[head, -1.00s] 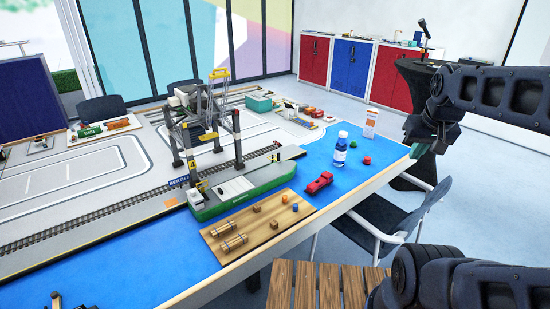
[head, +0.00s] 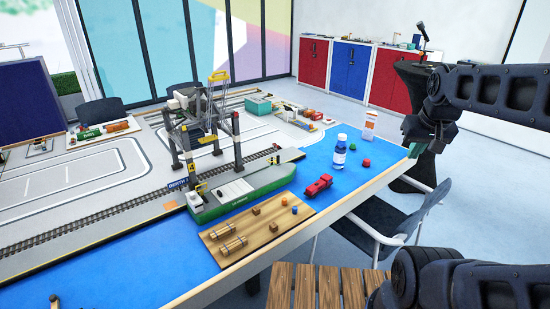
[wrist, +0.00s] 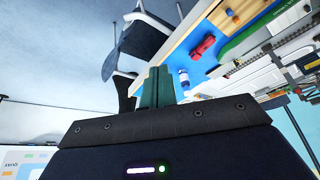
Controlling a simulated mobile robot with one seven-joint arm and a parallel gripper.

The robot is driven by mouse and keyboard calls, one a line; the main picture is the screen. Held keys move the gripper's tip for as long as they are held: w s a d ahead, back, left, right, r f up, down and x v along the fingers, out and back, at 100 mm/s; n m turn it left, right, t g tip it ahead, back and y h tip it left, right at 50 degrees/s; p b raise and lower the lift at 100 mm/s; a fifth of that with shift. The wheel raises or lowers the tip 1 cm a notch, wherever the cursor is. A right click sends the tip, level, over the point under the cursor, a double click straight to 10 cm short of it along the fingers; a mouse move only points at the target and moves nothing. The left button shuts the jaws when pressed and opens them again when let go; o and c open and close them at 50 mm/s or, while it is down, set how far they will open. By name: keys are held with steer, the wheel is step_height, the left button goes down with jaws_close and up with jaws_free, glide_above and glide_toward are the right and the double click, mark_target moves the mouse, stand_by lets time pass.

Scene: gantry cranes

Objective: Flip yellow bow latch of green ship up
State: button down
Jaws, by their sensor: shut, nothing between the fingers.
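My gripper (head: 413,150) is at the right, beyond the table's right corner and well apart from the ship. In the wrist view its dark green fingers (wrist: 157,86) are together and empty.
A wooden board (head: 262,232) with small blocks and bundles lies in front of the ship. A chair (head: 385,220) stands beside the table.

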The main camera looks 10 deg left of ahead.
steer(key=w+a+r+n, duration=0.1)
steer(key=w+a+r, duration=0.15)
steer(key=w, duration=0.65)
steer(key=w+a+r+n, duration=0.2)
steer(key=w+a, duration=0.2)
steer(key=w, duration=0.5)
steer(key=w+a+f+n, duration=0.1)
steer(key=w+a+f, duration=0.1)
steer(key=w+a, duration=0.45)
steer(key=w+a+f+n, duration=0.1)
steer(key=w+a+f, duration=0.15)
steer(key=w, duration=0.65)
steer(key=w+a+f+n+g+y, duration=0.1)
steer(key=w+a+f+n, duration=0.1)
steer(key=w+a+f, duration=0.8)
steer(key=w+a+f+n+g+y, duration=0.1)
steer(key=w+a+f, duration=1)
steer(key=a+f, duration=0.4)
steer(key=shift+w+a+n+y, duration=0.2)
steer(key=shift+a+n+y, duration=0.15)
steer(key=shift+a, duration=0.75)
steer(key=shift+f, duration=0.1)
